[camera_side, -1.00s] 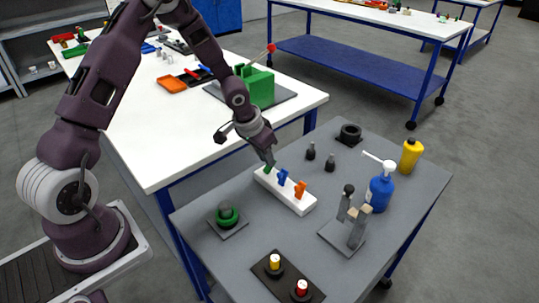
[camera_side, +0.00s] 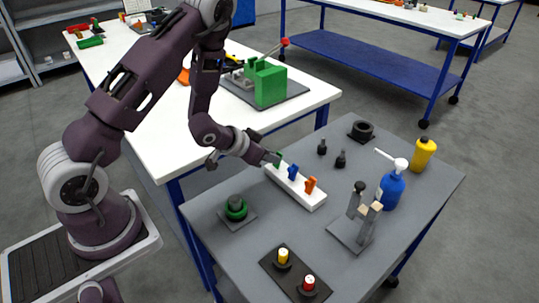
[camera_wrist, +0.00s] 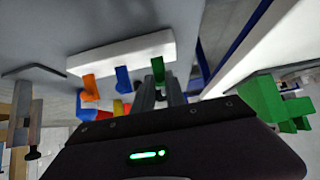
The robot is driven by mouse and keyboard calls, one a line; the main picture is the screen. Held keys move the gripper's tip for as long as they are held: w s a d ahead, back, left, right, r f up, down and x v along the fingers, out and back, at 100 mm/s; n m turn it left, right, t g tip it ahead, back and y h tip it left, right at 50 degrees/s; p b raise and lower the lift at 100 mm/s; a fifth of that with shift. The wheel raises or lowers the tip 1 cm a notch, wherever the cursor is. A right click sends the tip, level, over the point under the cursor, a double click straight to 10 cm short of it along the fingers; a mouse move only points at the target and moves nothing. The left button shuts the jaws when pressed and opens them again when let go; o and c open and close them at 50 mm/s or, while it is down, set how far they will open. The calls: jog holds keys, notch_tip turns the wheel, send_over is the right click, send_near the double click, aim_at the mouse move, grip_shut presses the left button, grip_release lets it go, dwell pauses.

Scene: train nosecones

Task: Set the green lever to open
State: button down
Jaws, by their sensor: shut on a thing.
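The green lever (camera_side: 278,160) stands at the far left end of a white block (camera_side: 300,193) on the grey table. A blue lever (camera_side: 293,172) and an orange lever (camera_side: 311,186) stand on the same block. My gripper (camera_side: 273,158) reaches in from the left, tilted well over, with its fingertips at the green lever. In the wrist view the green lever (camera_wrist: 158,70) shows at the ends of the fingers (camera_wrist: 160,92), which are shut on it. The fingers hide its lower part in that view. The blue lever (camera_wrist: 122,78) and orange lever (camera_wrist: 90,88) are to its left.
A green round knob (camera_side: 236,208) is left of the block, and a plate with yellow and red buttons (camera_side: 295,273) is in front. A toggle stand (camera_side: 358,220) and blue pump bottle (camera_side: 392,186) are to the right. Two dark knobs (camera_side: 331,153) stand behind.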

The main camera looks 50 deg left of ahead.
jog(key=c, duration=1.4)
grip_release()
jog(key=s+r, duration=0.1)
jog(key=r, duration=0.2)
jog(key=s+r, duration=0.1)
jog(key=r, duration=0.3)
jog(key=s+r, duration=0.1)
jog(key=r, duration=0.2)
jog(key=shift+s+r, duration=0.2)
jog(key=shift+s, duration=0.1)
